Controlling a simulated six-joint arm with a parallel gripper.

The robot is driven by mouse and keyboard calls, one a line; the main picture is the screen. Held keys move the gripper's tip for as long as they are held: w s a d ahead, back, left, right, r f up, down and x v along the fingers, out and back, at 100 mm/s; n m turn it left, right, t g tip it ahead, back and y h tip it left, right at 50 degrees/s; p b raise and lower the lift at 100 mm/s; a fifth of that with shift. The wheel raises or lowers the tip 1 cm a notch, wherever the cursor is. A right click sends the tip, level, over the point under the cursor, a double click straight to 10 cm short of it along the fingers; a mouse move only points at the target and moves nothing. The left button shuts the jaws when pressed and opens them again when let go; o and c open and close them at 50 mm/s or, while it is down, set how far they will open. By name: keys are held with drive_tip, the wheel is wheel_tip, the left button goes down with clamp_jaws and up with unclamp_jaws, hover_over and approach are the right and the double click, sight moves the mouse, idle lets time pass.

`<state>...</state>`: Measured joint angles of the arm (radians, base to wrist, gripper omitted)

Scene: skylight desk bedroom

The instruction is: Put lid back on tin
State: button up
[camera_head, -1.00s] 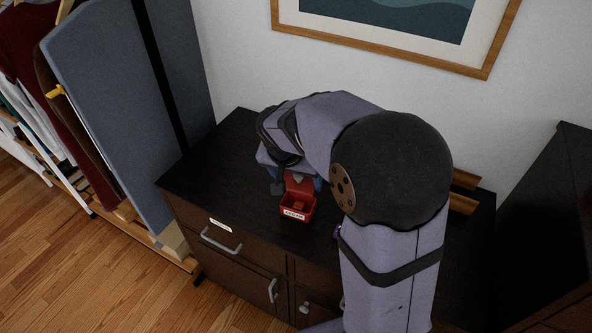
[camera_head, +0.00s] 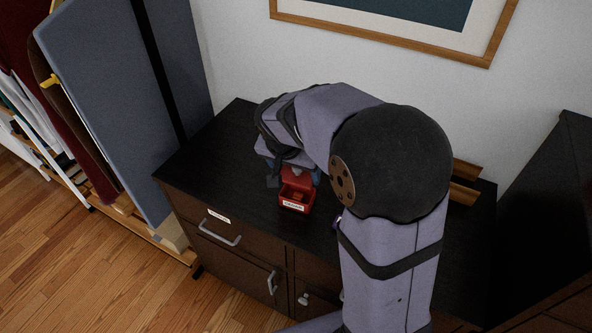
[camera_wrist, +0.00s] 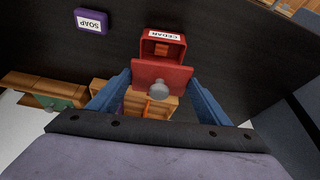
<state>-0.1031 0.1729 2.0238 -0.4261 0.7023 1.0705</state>
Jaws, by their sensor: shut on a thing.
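The red tin (camera_head: 296,207) stands open on the dark dresser top, with a white label on its front. In the wrist view the tin (camera_wrist: 145,47) reads CEDAR and holds an orange-brown block. The red lid (camera_wrist: 149,73), a flat plate with a grey knob (camera_wrist: 157,88), is tilted at the tin's edge nearer my gripper and overlaps it in view; I cannot tell whether they touch. My gripper (camera_wrist: 161,74) is shut on the lid, a blue finger at each side. In the head view the lid (camera_head: 293,178) shows behind the tin, below my gripper (camera_head: 294,180).
A purple SOAP-labelled tin or lid (camera_wrist: 91,21) lies on the dresser top (camera_head: 222,160), apart from the red tin. A wooden rack (camera_head: 466,183) stands at the back right, partly behind my arm. The dresser's left part is clear.

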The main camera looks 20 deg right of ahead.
sight(294, 180)
drive_tip(key=shift+f+b, duration=1.8)
drive_tip(key=shift+f, duration=0.5)
drive_tip(key=shift+f+b, duration=1)
drive_tip(key=shift+b, duration=0.3)
idle(0.5)
drive_tip(key=o, duration=1.1)
drive_tip(key=shift+r, duration=0.1)
drive_tip(key=shift+v, duration=3.65)
